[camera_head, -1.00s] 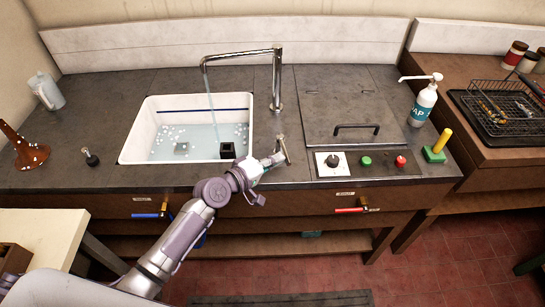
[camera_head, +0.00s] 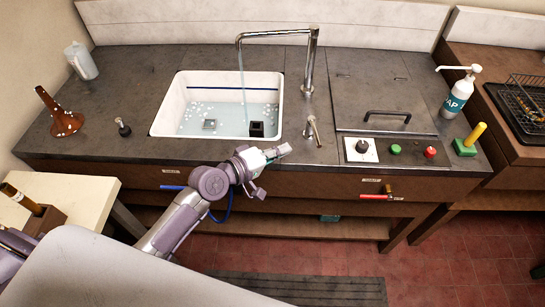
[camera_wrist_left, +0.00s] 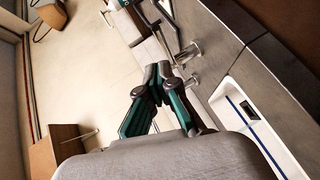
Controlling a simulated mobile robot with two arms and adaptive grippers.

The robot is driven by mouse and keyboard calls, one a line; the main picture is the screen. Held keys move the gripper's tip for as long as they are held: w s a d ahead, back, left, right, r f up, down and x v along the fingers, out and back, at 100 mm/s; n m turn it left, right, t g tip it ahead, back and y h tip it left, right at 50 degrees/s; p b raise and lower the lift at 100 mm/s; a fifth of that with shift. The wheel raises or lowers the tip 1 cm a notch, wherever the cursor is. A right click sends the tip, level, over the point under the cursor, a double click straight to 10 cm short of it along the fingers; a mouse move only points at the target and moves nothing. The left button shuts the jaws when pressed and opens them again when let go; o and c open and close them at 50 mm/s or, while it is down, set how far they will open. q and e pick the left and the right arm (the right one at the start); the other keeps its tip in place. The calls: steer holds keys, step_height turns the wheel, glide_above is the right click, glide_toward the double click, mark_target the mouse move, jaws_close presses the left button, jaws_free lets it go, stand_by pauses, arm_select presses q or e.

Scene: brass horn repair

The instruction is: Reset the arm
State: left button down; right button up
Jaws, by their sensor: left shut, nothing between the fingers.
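My left gripper (camera_head: 278,151) is shut and empty at the front edge of the counter, just in front of the sink. Its dark and teal fingers close together in the left wrist view (camera_wrist_left: 163,72). My left arm reaches in from the lower left. A metal tap lever (camera_head: 314,130) stands on the counter, up and to the right of the gripper, with a gap between them. The white sink (camera_head: 160,122) holds water, small white bits and a dark block (camera_head: 257,129). Water runs from the tall faucet (camera_head: 312,62) into it. My right gripper is not in view.
A control panel with a black knob (camera_head: 362,147), a green button (camera_head: 395,149) and a red button (camera_head: 429,152) lies right of the lever. A soap bottle (camera_head: 457,98) stands farther right. A brown horn bell (camera_head: 62,120) and pitcher (camera_head: 80,60) stand left.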

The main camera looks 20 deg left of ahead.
arm_select(q)
steer(key=s+a+f+m+g+y+b, duration=0.1)
steer(key=s+a+f+g+y, duration=0.2)
steer(key=f, duration=0.8)
steer(key=s+a+f+m+y+b, duration=0.1)
steer(key=s+a+f, duration=0.4)
steer(key=f, duration=0.6)
steer(key=s+a+f+m+g+y, duration=0.15)
steer(key=s+f, duration=0.35)
steer(key=f, duration=0.6)
steer(key=s+f+m+g+y, duration=0.1)
steer(key=s+f+m+g, duration=0.1)
steer(key=s+f, duration=0.5)
steer(key=s+a+f+m+g+y+b, duration=0.1)
steer(key=s+f, duration=0.5)
steer(key=s, duration=0.8)
steer(key=s+f+m+g+y+b, duration=0.1)
steer(key=s+f+m+g, duration=0.3)
steer(key=s+f, duration=0.3)
steer(key=s, duration=0.4)
steer(key=shift+a+f, duration=0.35)
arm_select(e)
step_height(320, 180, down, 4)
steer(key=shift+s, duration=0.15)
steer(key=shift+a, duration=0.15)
